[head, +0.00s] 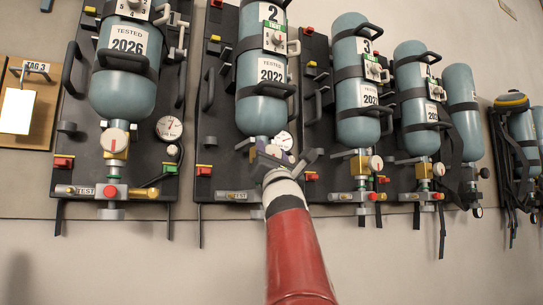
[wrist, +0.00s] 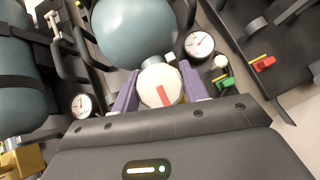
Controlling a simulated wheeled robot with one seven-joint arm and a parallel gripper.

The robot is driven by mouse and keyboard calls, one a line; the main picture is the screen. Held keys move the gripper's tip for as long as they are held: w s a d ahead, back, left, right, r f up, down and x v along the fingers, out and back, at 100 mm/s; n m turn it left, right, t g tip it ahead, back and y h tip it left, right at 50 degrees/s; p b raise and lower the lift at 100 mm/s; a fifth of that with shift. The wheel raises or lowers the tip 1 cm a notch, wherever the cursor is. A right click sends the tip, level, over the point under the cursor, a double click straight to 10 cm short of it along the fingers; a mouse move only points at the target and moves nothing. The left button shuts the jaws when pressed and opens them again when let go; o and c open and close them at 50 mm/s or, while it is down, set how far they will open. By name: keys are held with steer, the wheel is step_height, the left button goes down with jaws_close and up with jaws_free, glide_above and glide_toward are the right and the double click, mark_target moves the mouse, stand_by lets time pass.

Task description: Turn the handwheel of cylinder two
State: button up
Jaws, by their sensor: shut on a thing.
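Cylinder two (head: 264,100) is a blue-grey bottle on a dark wall board in the head view, with a "2" label and a "TESTED 2022" label. My gripper (head: 284,157) is at the valve just below it and largely hides the handwheel there. In the wrist view the handwheel (wrist: 160,87) is a pale round knob with a red mark on its face, under the rounded bottle end. The two purple fingers stand on either side of it, and my gripper is shut on it.
A gauge (head: 284,140) sits right beside my gripper. Cylinder one's valve knob (head: 114,140) is on the left board, and cylinder three (head: 355,80) hangs close on the right. Red-and-yellow blocks and hanging straps line the boards. The wall below is bare.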

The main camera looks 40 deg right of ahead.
steer(key=shift+f+m+g+h+b, duration=0.2)
steer(key=shift+m+g+h+b, duration=0.2)
steer(key=shift+m+h+b, duration=0.2)
steer(key=m+g+h+b, duration=0.1)
steer(key=m+b, duration=0.1)
steer(key=shift+w+a+m+g+h, duration=0.1)
steer(key=shift+m+g+h, duration=0.2)
steer(key=m+g+h+b, duration=0.1)
steer(key=m+g, duration=0.1)
steer(key=shift+r+m, duration=0.1)
steer(key=shift+m, duration=0.2)
steer(key=m+g+h, duration=0.1)
steer(key=m+g, duration=0.1)
steer(key=shift+r+m, duration=0.1)
steer(key=shift+m, duration=0.2)
steer(key=m+g+p, duration=0.1)
steer(key=m+g, duration=0.1)
steer(key=shift+r+m+h, duration=0.15)
steer(key=shift+m+h, duration=0.15)
steer(key=m+g+p, duration=0.3)
steer(key=m, duration=0.1)
steer(key=shift+d+p, duration=0.2)
steer(key=shift+p, duration=0.1)
steer(key=shift+f+m+g+y+p, duration=0.25)
steer(key=shift+m+g+y+p, duration=0.85)
steer(key=shift+m+p, duration=0.45)
steer(key=shift+f, duration=0.1)
